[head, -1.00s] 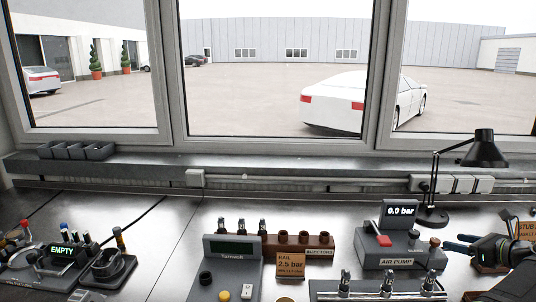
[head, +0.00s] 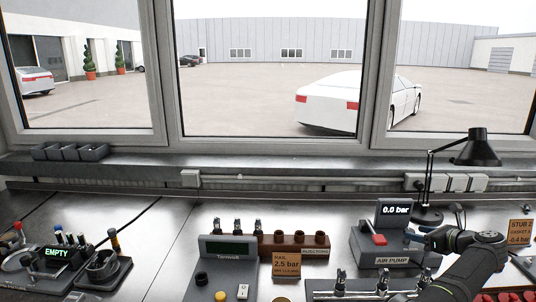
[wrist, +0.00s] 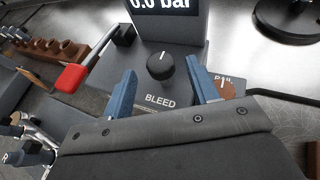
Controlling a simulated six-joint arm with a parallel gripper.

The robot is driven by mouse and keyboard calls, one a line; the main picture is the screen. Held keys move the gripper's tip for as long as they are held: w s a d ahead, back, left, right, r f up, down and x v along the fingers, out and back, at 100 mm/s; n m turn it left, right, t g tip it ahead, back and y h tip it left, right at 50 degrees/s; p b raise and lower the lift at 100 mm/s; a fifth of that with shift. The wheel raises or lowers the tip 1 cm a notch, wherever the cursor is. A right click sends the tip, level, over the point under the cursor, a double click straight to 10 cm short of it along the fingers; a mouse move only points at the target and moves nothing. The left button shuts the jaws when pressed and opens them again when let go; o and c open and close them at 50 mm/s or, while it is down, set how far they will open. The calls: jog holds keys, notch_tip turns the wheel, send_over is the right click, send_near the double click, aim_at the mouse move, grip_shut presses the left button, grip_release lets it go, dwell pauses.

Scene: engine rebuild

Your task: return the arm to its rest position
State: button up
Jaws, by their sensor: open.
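My gripper (head: 417,235) is at the right in the head view, beside the air pump (head: 385,258). In the wrist view its two blue fingers (wrist: 160,96) are apart with nothing between them. A black knob (wrist: 160,65) marked BLEED lies just beyond and between the fingertips. The pump's display (head: 394,211) reads 0.0 bar. Its red lever (head: 379,240) also shows in the wrist view (wrist: 72,78). Part of the pump's right side is hidden behind my gripper.
A desk lamp (head: 477,150) stands behind my arm. Injectors on a metal rail (head: 365,296) lie at the front. A brown rack (head: 295,249), a Tecnosoft box (head: 228,255) and a device (head: 57,262) reading EMPTY stand to the left.

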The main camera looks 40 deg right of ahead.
jog(key=shift+x, duration=1.15)
jog(key=shift+s+a+r, duration=0.2)
jog(key=shift+s, duration=0.05)
jog(key=shift+w+m+h, duration=0.1)
jog(key=shift+m+h, duration=0.3)
jog(key=shift+a+m+g+h, duration=0.1)
jog(key=shift+m+g+h, duration=0.3)
jog(key=shift+m+h, duration=0.1)
jog(key=shift+w+a+m+g+h, duration=0.15)
jog(key=shift+m+g+h, duration=0.35)
jog(key=shift+m+h, duration=0.3)
jog(key=shift+w+a+f+m+g+h, duration=0.1)
jog(key=shift+a+m+g+h, duration=0.05)
jog(key=shift+m+g+h, duration=0.85)
jog(key=shift+w+a+m+g+h, duration=0.15)
jog(key=shift+m+g+h, duration=0.65)
jog(key=shift+m, duration=0.3)
jog(key=shift+v, duration=1.1)
jog(key=shift+o, duration=0.5)
jog(key=shift+s, duration=0.1)
